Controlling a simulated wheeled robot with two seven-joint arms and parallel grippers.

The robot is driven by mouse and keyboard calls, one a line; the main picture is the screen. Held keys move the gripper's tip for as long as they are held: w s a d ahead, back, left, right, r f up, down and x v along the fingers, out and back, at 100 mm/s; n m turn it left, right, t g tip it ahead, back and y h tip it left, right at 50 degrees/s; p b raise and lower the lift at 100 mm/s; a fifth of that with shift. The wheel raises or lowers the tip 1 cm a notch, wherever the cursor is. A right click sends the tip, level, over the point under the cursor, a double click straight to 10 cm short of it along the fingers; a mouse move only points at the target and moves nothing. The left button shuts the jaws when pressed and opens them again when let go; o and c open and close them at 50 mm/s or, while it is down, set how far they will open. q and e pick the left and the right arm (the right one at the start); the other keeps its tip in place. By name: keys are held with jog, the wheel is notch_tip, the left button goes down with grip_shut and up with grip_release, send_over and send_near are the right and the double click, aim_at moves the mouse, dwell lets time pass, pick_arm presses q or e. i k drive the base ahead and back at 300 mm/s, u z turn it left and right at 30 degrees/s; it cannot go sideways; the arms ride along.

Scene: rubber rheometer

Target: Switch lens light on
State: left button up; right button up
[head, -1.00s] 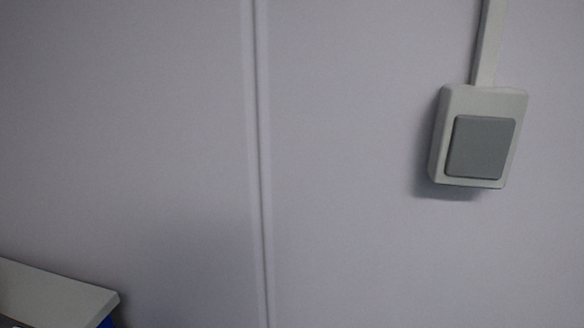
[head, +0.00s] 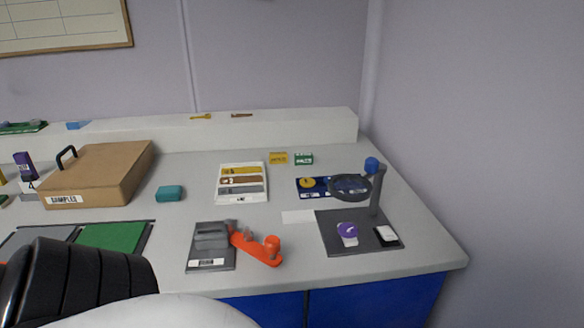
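A lens on a stand stands at the right end of the bench. Its round dark-rimmed lens (head: 350,187) is held out to the left of a grey post (head: 377,195) with a blue knob (head: 372,164) on top. The post rises from a dark flat base (head: 345,243). On the base are a round purple part (head: 347,229) on a white piece and a small white-and-black block (head: 386,235); I cannot tell which one is a switch. I cannot make out a lit lamp. Part of my arm fills the lower left corner; neither gripper shows.
The grey bench (head: 430,260) has a free right front corner. An orange-red tool (head: 258,248) lies by a grey block (head: 211,255). A tray of strips (head: 241,183), a teal block (head: 169,194) and a brown samples case (head: 110,172) stand further left. A wall closes the right side.

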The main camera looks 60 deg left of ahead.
aim_at(386, 232)
jog(key=u, duration=0.2)
jog(key=k, duration=0.4)
jog(key=u, duration=1.05)
jog(key=i, duration=0.5)
jog(key=z, duration=0.1)
